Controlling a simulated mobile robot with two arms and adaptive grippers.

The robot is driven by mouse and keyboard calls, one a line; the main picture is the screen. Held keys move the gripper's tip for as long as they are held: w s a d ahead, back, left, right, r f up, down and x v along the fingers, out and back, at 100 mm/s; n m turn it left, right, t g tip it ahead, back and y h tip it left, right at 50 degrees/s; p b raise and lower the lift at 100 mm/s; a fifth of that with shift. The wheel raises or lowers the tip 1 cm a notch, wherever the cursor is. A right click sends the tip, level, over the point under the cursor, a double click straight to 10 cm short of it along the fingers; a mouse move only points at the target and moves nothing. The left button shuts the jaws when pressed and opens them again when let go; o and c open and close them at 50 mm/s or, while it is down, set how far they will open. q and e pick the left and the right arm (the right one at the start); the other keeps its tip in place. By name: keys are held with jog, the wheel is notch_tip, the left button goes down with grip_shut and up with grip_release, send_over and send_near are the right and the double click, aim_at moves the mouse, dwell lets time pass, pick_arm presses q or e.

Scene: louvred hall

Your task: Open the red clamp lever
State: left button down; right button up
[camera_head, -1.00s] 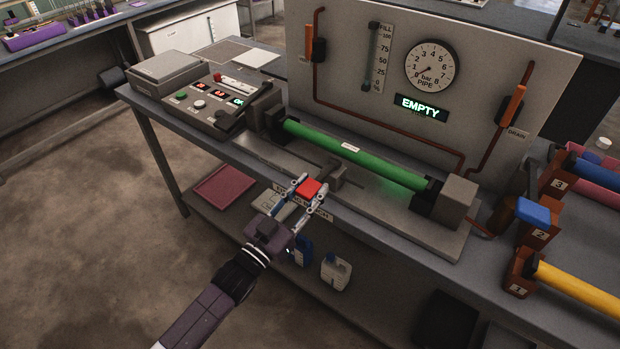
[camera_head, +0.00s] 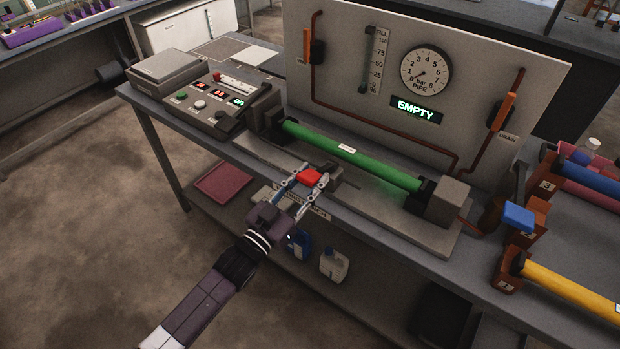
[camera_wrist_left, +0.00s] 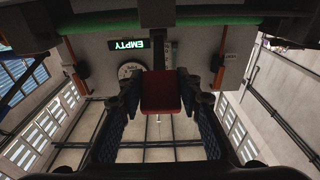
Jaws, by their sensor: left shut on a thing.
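The red clamp lever (camera_head: 309,177) sits at the front of the test bench, below the green pipe (camera_head: 352,156). My left gripper (camera_head: 308,179) is shut on its red end, with one finger on each side. In the left wrist view the red lever end (camera_wrist_left: 160,92) lies between the two fingers, with a dark bar rising from it toward the green pipe (camera_wrist_left: 200,21). The lever's pivot is partly hidden by the gripper. My right gripper is not in view.
The back panel carries a gauge (camera_head: 426,70), a lit EMPTY display (camera_head: 416,109) and orange handles. A control box (camera_head: 212,104) stands at left. A yellow pipe (camera_head: 575,284) and a blue pipe (camera_head: 590,172) lie in racks at right. Open floor lies at left.

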pick_arm(q)
jog(key=shift+w+r, duration=0.15)
jog(key=shift+r, duration=0.6)
jog(key=c, duration=1.5)
grip_release()
jog(key=shift+c, duration=0.2)
jog(key=shift+o, duration=0.8)
jog(key=shift+a+f, duration=0.1)
jog(key=shift+f, duration=0.25)
jog(key=v, duration=1.2)
